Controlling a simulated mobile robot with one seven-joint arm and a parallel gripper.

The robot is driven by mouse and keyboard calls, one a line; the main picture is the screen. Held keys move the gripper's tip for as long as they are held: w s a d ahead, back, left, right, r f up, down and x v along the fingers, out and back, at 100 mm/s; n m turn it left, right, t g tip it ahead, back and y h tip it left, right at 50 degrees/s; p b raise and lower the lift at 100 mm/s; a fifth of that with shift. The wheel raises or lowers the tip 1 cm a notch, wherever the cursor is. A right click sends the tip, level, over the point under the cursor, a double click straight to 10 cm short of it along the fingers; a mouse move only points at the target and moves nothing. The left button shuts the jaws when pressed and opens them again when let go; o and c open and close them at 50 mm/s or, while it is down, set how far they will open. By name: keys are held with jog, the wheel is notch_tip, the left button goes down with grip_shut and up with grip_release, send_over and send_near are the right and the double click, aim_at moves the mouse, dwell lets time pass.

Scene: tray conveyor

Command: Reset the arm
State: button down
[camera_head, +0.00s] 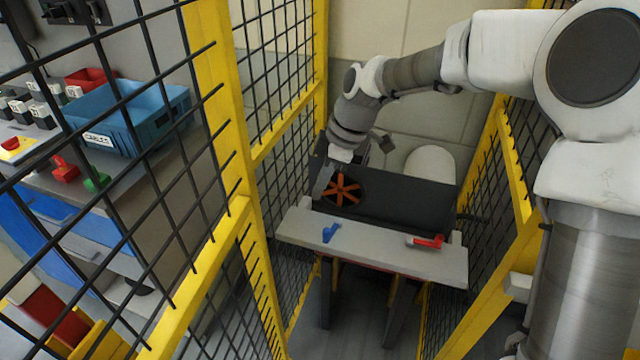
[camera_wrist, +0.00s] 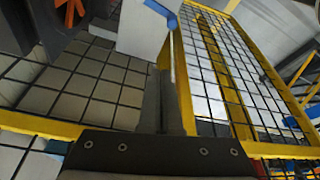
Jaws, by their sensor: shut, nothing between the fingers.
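My arm reaches over from the right in the head view and bends down at the black box-like machine (camera_head: 405,205). My gripper (camera_head: 321,190) points down at the left end of this machine, beside the orange spoked wheel (camera_head: 343,190). In the wrist view the grey fingers (camera_wrist: 166,75) are together, with nothing seen between them. I cannot tell whether the fingertips touch the machine.
A grey ledge (camera_head: 375,250) in front bears a blue handle (camera_head: 330,233) and a red handle (camera_head: 428,241). Yellow-framed mesh fencing (camera_head: 228,110) stands close on both sides. Beyond the left fence, a blue bin (camera_head: 125,115) sits on a workbench. A white rounded object (camera_head: 430,163) is behind the machine.

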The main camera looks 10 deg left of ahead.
jog(key=s+d+r+m+t+h+p, duration=0.2)
jog(key=s+d+r+m, duration=0.25)
jog(key=d+r, duration=0.3)
jog(key=s+d+r+m+t+h+p, duration=0.1)
jog(key=s+d+r+m+t+p, duration=0.1)
jog(key=s+d+r+m, duration=0.35)
jog(key=s+d+r+m+t+p, duration=0.2)
jog(key=s+d+r+m, duration=0.3)
jog(key=s+d+m, duration=0.4)
jog(key=shift+s+d+m+h+p, duration=0.4)
jog(key=shift+s+d+p, duration=0.35)
jog(key=shift+s+d, duration=0.45)
